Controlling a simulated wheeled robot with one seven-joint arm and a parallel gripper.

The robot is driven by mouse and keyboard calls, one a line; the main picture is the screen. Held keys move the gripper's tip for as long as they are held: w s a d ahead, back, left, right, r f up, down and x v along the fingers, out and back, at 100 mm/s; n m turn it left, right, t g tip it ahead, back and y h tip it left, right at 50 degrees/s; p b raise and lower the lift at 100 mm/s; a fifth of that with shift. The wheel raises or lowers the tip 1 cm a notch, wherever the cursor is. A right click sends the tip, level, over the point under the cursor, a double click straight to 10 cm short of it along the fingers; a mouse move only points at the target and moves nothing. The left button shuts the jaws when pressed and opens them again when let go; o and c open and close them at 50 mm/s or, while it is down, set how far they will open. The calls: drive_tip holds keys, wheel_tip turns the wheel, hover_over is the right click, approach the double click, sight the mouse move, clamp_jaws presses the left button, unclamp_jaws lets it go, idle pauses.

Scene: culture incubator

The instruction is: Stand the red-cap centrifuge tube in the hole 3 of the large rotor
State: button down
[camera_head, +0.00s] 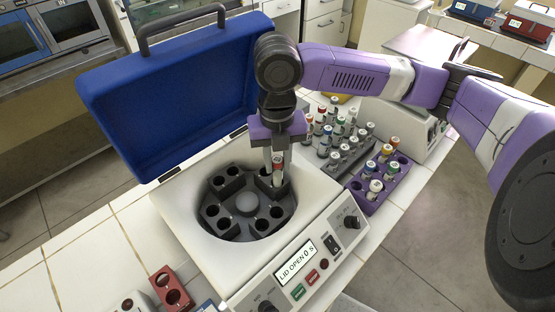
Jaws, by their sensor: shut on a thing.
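My gripper (277,160) points down over the centrifuge and is shut on the red-cap centrifuge tube (278,163). The tube is upright between the fingers. Its lower end is at the upper right bucket of the large rotor (247,203); I cannot tell whether it is inside a hole. The rotor sits in the round bowl of the white centrifuge (180,215). It has several dark buckets with holes around a grey hub. No hole numbers can be read, and the gripper and tube partly cover the upper right bucket.
The blue lid (180,90) stands open behind the bowl. A grey rack (345,160) and a purple rack (377,196) with capped tubes stand to the right. The display panel (296,265) reads "LID OPEN 0 S". A red block (171,287) with holes lies at the front left.

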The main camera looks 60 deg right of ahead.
sight(278, 172)
drive_tip(key=shift+f, duration=0.1)
drive_tip(key=shift+f+b, duration=1.55)
drive_tip(key=shift+f, duration=0.3)
drive_tip(key=c, duration=0.7)
unclamp_jaws()
drive_tip(key=shift+c, duration=0.2)
drive_tip(key=shift+r+p, duration=2.85)
drive_tip(key=shift+r, duration=0.95)
